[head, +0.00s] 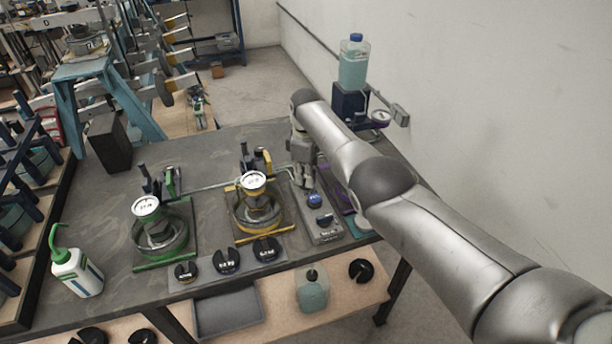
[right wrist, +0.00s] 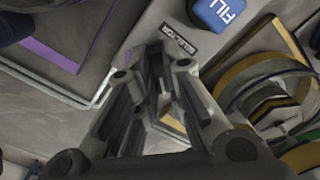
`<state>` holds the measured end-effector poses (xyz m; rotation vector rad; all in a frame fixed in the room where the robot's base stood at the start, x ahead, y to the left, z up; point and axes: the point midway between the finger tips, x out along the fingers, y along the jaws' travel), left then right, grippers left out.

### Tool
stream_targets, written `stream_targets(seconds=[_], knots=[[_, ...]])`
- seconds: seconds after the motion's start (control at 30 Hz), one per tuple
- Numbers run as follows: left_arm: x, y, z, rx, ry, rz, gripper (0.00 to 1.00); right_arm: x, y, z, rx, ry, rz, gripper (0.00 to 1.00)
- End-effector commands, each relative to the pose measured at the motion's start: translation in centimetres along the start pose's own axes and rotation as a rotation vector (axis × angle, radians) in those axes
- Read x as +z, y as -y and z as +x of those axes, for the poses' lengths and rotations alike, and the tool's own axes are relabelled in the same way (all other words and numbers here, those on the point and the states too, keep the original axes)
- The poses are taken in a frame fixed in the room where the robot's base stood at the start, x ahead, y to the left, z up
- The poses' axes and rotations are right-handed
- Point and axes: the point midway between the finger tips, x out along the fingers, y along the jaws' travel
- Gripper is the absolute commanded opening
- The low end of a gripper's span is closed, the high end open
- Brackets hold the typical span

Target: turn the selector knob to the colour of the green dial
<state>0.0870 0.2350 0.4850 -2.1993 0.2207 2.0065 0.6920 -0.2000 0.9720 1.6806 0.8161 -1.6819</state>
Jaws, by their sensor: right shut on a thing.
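The green dial (head: 146,207) is a white round gauge above a round seat on a green-edged plate, at the left of the bench. The grey control box (head: 328,236) stands right of the yellow station. It carries a blue FILL button (head: 315,200), also in the right wrist view (right wrist: 220,12). My right gripper (head: 303,184) reaches down onto the box's far end. In the right wrist view its fingers (right wrist: 158,75) are closed beside the SELECTOR label (right wrist: 180,42). They are shut on the selector knob, which they hide, so its pointing direction cannot be told. My left gripper is out of view.
A yellow station with a white dial (head: 254,181) stands between the green one and the box. A purple-edged station is partly behind my arm. A bottle of teal liquid (head: 353,62) stands at the back. Black weights (head: 227,260) and a green-capped bottle (head: 76,268) are near the front.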

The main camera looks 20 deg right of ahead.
Motion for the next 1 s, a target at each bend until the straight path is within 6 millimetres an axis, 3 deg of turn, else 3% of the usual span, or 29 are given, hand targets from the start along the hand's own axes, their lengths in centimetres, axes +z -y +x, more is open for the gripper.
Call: stream_targets(seconds=[0.37,0.4,0.57,1.0], knots=[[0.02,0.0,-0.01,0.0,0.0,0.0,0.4,-0.11,-0.09,-0.15,0.003,-0.004,-0.004,0.0],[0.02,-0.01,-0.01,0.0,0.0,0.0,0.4,-0.11,-0.09,-0.15,0.003,-0.004,-0.004,0.13],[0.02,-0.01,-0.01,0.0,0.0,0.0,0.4,-0.09,-0.06,-0.11,0.002,-0.003,-0.004,0.32],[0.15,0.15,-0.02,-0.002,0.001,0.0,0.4,-0.09,-0.08,-0.83,0.002,-0.003,-0.003,0.32]])
